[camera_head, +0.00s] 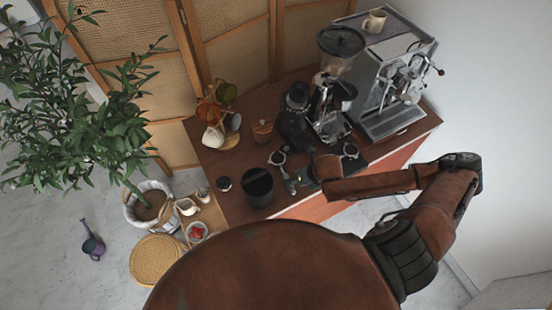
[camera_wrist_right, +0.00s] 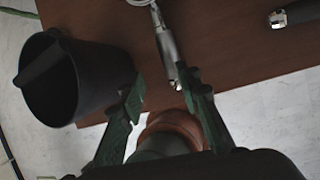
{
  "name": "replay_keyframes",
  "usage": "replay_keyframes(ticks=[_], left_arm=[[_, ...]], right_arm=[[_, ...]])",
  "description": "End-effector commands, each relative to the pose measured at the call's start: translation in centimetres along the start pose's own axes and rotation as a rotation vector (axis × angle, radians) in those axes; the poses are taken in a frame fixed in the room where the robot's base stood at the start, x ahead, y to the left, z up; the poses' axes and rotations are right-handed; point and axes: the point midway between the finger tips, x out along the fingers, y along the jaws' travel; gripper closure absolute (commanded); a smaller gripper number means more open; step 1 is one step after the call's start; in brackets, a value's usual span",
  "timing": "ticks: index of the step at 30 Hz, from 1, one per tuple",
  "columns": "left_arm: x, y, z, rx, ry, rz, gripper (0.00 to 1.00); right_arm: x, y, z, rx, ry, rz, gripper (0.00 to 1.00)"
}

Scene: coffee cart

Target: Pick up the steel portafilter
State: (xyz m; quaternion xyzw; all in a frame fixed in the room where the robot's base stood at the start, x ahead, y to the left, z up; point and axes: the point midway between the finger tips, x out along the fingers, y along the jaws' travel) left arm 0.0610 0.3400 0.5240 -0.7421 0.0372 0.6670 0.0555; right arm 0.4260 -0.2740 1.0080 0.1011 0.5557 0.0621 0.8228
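The steel portafilter (camera_head: 277,158) lies on the wooden cart top, left of the grinder area. In the right wrist view its bright steel handle (camera_wrist_right: 167,45) points toward me, with part of its round head cut off at the top edge. My right gripper (camera_head: 296,184) is low over the cart's front edge beside the portafilter. In the wrist view the right gripper (camera_wrist_right: 161,88) is open, with the handle's end between its green fingertips, nearer the right one. I cannot tell whether they touch. My left gripper is not in view.
A black bin (camera_head: 258,187) stands left of the right gripper and looms large in the wrist view (camera_wrist_right: 62,95). The grinder (camera_head: 332,105) and espresso machine (camera_head: 392,85) stand behind. A small black round item (camera_head: 224,184) sits further left.

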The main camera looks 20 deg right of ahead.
Motion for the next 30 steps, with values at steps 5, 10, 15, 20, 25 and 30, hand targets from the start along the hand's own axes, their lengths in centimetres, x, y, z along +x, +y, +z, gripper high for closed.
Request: replay_keyframes(ticks=[5,10,15,20,25,30], left_arm=[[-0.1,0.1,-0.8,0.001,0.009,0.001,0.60],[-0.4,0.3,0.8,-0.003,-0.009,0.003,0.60],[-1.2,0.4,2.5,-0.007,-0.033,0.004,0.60],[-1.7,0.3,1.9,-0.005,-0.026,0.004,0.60],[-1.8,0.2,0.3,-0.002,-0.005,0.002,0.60],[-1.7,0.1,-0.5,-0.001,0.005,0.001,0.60]], right_arm=[[0.4,-1.5,0.2,-0.075,0.009,-0.018,0.69],[2.3,-1.5,0.1,-0.074,0.010,-0.017,0.69],[4.0,-1.6,0.0,-0.073,0.010,-0.016,0.69],[6.3,-1.7,-0.1,-0.072,0.009,-0.016,0.69],[7.5,-1.8,-0.1,-0.075,0.008,-0.017,0.69],[7.5,-1.8,-0.1,-0.075,0.008,-0.017,0.69]])
